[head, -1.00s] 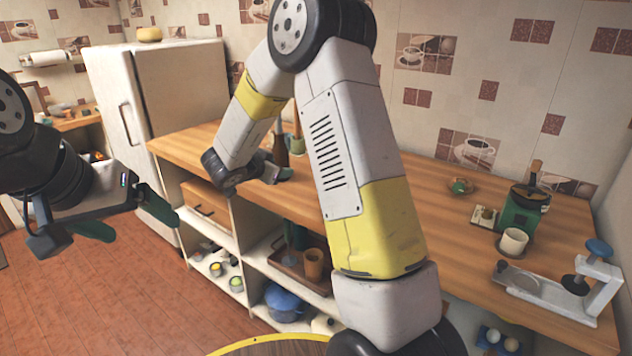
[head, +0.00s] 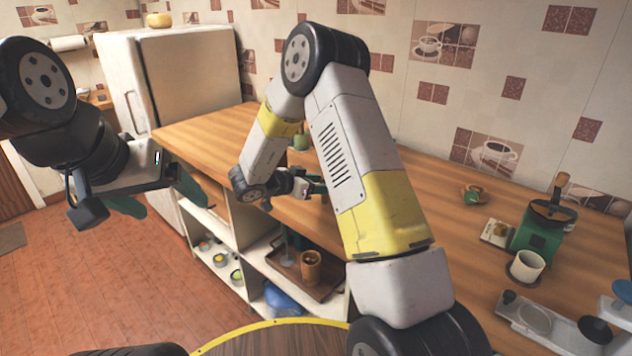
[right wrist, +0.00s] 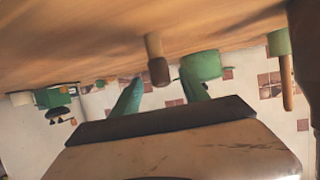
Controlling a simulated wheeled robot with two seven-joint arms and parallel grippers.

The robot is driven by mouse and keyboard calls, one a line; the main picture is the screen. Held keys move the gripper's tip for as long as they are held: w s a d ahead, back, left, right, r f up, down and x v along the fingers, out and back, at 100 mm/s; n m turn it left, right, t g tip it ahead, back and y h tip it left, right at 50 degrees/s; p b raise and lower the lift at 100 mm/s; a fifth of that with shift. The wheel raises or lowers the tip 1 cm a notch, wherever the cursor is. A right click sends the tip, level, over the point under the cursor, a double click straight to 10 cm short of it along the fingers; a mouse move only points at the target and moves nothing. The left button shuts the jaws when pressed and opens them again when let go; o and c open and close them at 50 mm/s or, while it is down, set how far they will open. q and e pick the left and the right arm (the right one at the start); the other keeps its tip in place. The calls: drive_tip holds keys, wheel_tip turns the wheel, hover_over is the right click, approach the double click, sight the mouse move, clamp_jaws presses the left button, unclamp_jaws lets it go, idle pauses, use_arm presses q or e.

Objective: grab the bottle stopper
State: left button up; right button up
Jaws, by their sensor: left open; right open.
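In the right wrist view, which is upside down, a small upright piece with a beige part against the counter and a dark brown end looks like the bottle stopper (right wrist: 157,62). My right gripper (right wrist: 161,78) is open, and the stopper shows between its green fingertips. I cannot tell how far beyond them it stands. In the head view my right gripper (head: 312,186) is low over the counter, partly behind its own arm, and I cannot make out the stopper there. My left gripper (head: 168,205) is open and empty, over the floor left of the counter.
A green piece (right wrist: 204,65) is close beside the stopper. A green-based thing with a wooden handle (right wrist: 280,44) stands farther right. On the wooden counter (head: 440,215) are a green grinder (head: 543,228), a white mug (head: 527,265) and a small cup (head: 472,196). Shelves are below.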

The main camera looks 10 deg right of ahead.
drive_tip(key=x, duration=0.5)
drive_tip(key=shift+f, duration=0.2)
drive_tip(key=shift+a, duration=0.1)
clamp_jaws()
